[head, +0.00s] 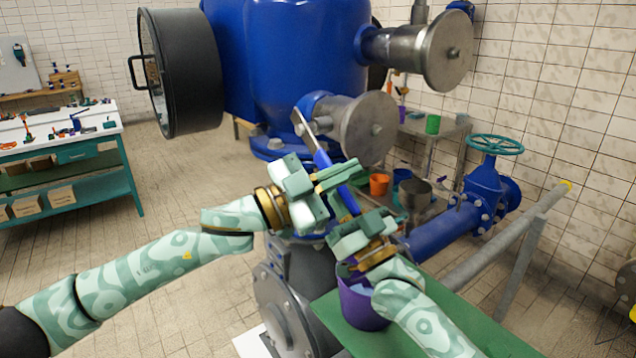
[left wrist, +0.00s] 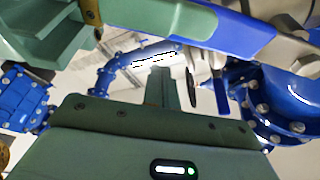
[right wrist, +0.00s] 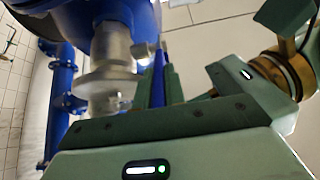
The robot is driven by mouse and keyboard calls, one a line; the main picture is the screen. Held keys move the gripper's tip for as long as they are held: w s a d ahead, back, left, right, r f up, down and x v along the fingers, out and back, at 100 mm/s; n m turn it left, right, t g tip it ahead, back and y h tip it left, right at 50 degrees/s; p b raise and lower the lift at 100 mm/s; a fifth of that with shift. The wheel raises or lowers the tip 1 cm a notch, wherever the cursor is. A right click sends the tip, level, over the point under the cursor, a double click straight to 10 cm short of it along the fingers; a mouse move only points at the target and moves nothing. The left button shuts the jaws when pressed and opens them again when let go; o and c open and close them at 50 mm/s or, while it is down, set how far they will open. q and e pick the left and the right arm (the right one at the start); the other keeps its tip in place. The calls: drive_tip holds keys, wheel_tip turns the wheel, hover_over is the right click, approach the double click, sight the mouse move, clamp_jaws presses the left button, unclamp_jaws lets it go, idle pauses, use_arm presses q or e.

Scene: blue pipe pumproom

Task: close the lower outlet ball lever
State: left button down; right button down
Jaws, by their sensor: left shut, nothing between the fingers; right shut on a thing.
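The outlet ball lever is a long blue handle (head: 318,150) sloping down from the valve beside a grey flange (head: 368,128) under the big blue vessel. It crosses the top of the left wrist view (left wrist: 215,25). My right gripper (head: 350,218) is shut on the lever's lower part. In the right wrist view the blue strip (right wrist: 158,80) stands between its fingers. My left gripper (head: 350,172) is shut and empty close beside the lever, above the right one. My left gripper partly hides the lever's middle; whether it touches the lever cannot be told.
A purple bucket (head: 362,308) stands on a green surface (head: 450,325) below my right gripper. A blue pipe with a teal handwheel (head: 495,145) runs at the right. A shelf with cups (head: 432,123) stands behind. The floor at left is free, up to a workbench (head: 60,145).

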use_arm(q)
drive_tip(key=shift+w+a+f, duration=0.4)
drive_tip(key=shift+f, duration=0.35)
drive_tip(key=shift+w+a+f, duration=0.35)
drive_tip(key=shift+w+f, duration=0.05)
drive_tip(key=shift+f, duration=0.3)
use_arm(e)
drive_tip(key=shift+f, duration=0.1)
